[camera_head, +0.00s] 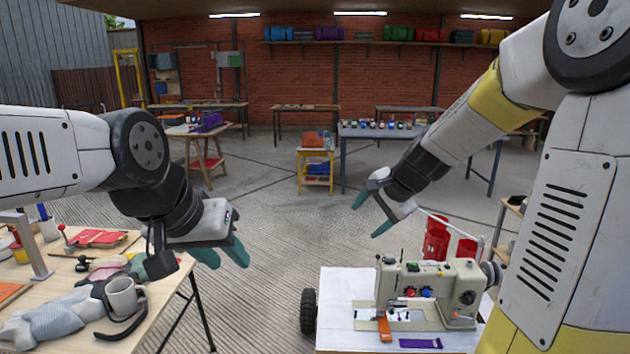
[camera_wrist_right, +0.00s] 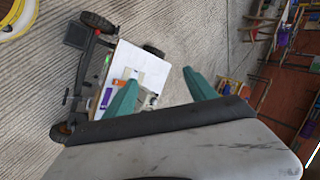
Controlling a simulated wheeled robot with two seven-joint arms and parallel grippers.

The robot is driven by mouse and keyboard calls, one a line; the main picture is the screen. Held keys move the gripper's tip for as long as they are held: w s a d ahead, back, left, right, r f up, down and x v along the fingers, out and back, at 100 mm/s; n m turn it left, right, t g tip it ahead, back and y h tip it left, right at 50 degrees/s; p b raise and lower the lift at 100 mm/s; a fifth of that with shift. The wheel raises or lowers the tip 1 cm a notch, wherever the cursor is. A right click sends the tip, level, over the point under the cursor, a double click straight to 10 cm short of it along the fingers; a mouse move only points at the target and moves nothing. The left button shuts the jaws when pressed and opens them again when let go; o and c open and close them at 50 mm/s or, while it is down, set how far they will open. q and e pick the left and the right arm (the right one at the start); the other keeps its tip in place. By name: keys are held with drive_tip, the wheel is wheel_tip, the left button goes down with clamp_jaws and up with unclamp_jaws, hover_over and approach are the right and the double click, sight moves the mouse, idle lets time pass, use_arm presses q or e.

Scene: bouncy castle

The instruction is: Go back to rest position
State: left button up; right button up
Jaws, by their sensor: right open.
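My left gripper (camera_head: 222,254) is at the left in the head view, beside the right edge of the wooden workbench (camera_head: 163,290). Its two teal fingers are apart with nothing seen between them. My right gripper (camera_head: 369,215) is raised in the air above and behind the sewing machine table. Its teal fingers are spread and empty. In the right wrist view the right gripper (camera_wrist_right: 160,90) also shows its two fingers wide apart, with the white table (camera_wrist_right: 150,65) seen beyond and below them.
A cream sewing machine (camera_head: 430,285) stands on a white wheeled table (camera_head: 335,285) at the front right. The workbench holds a mug (camera_head: 122,297), grey cloth (camera_head: 60,318) and tools. Red canisters (camera_head: 437,240) stand behind the machine. The middle floor (camera_head: 275,230) is clear.

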drive_tip(key=s+r+n, duration=0.2)
drive_tip(key=s+n, duration=0.3)
drive_tip(key=s, duration=0.7)
drive_tip(key=s+d+r+n+h, duration=0.1)
drive_tip(key=s+r+n, duration=0.2)
drive_tip(key=s, duration=0.8)
drive_tip(key=n, duration=0.2)
drive_tip(key=shift+s+d+r+n, duration=0.2)
drive_tip(key=shift+s+n, duration=0.2)
